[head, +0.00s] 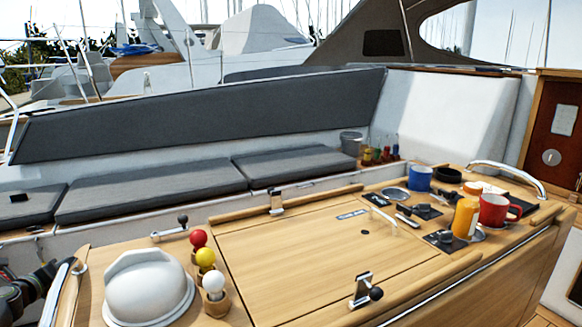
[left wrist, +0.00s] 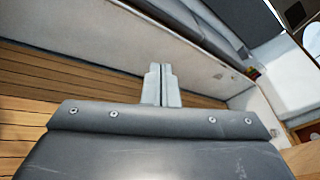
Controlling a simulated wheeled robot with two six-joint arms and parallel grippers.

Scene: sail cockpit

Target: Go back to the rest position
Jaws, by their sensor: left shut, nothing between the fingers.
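My left gripper shows in the left wrist view (left wrist: 161,86), with its two grey fingers together and nothing between them. It hangs in front of a white bench side and a wooden slatted floor, touching nothing that I can see. In the head view only a dark part of my left arm shows at the lower left edge, and the fingers are out of frame there. My right gripper is in neither view.
The wooden cockpit table (head: 320,245) fills the front. It carries a white dome (head: 148,288), red (head: 198,238), yellow (head: 205,257) and white (head: 213,280) balls, a blue mug (head: 419,179), a red mug (head: 495,210) and an orange bottle (head: 466,217). Grey cushions (head: 150,190) lie behind.

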